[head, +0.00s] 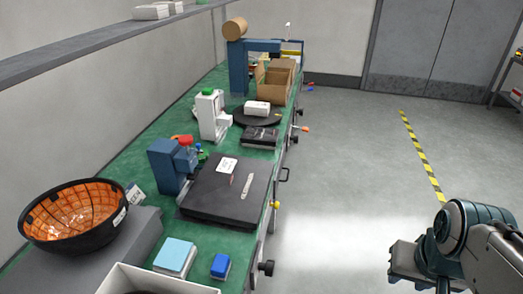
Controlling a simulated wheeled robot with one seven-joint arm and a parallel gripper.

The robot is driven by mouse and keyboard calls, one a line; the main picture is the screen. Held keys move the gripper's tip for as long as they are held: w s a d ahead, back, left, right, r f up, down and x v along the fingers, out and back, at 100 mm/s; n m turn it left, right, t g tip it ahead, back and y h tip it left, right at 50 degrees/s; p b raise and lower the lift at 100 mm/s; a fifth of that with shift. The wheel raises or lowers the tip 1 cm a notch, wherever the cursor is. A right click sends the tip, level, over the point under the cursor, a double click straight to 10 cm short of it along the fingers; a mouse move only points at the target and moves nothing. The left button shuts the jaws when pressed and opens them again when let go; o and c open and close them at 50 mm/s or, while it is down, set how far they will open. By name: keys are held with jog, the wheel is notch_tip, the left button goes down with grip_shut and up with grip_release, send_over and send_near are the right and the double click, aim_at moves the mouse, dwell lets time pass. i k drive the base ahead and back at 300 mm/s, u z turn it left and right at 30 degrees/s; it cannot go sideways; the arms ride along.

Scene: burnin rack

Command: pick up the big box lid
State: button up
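A large flat black box-like piece (220,205) lies on the green bench top at its front edge, with a white label and a small pale strip on it. It may be the big box lid, but I cannot tell for sure. My gripper (408,265) shows partly at the lower right, over the floor and well apart from the bench. Its fingers are not clear and I see nothing held. An open brown cardboard box (273,84) stands farther back on the bench. Part of an open white box (118,285) shows at the bottom edge.
A black basket with orange lining (75,212) stands at the left. A blue device (168,166) stands against the flat black piece. A light blue box (174,257) and a blue box (220,266) lie in front. Knobs and handles stick out along the bench edge.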

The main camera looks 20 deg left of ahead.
aim_at(230, 190)
jog(key=i, duration=1.7)
jog(key=u, duration=3.7)
